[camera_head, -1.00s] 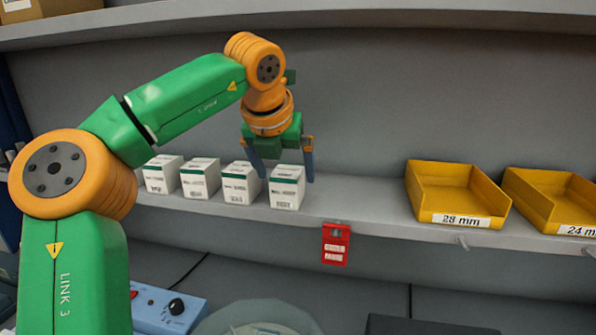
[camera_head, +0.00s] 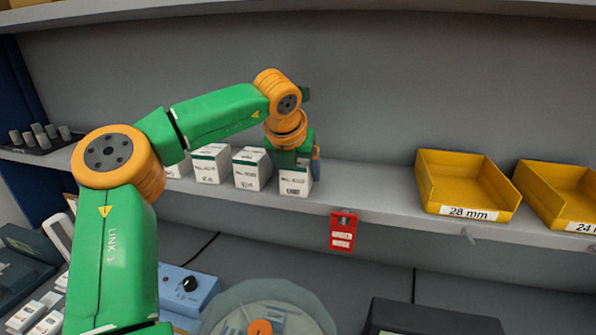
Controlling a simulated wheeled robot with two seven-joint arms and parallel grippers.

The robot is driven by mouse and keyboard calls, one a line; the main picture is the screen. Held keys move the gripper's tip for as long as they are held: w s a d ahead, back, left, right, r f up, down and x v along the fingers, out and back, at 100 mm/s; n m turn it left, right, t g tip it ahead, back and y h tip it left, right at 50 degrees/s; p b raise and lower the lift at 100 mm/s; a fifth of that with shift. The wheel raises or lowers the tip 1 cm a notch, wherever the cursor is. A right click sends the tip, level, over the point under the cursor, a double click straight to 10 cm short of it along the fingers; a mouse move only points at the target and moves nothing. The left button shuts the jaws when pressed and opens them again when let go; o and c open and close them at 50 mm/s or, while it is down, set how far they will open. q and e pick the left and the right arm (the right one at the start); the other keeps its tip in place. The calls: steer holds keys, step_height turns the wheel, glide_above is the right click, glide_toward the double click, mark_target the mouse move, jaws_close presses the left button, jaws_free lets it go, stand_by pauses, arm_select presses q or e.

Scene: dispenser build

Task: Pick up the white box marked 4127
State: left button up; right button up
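Several white boxes with green bands stand in a row on the grey shelf (camera_head: 385,200). The rightmost white box (camera_head: 295,183) is under my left gripper (camera_head: 295,161), which has come down over its top. One blue finger shows by the box's right side; the other finger is mostly hidden, so I cannot tell whether it grips the box. To the left stand another white box (camera_head: 252,172), a further one (camera_head: 211,166) and one partly behind my arm (camera_head: 180,170). Their printed marks are too blurred to read surely. My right gripper is not in view.
A yellow bin marked 28 mm (camera_head: 468,188) and a second yellow bin (camera_head: 560,197) sit at the right. A red tag (camera_head: 343,231) hangs on the shelf's front edge. Below are a blue control box (camera_head: 188,289) and a clear round dish (camera_head: 300,300). Shelf space right of the boxes is clear.

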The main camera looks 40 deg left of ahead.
arm_select(q)
steer(key=shift+s+d, duration=0.1)
steer(key=c, duration=0.7)
jaws_close()
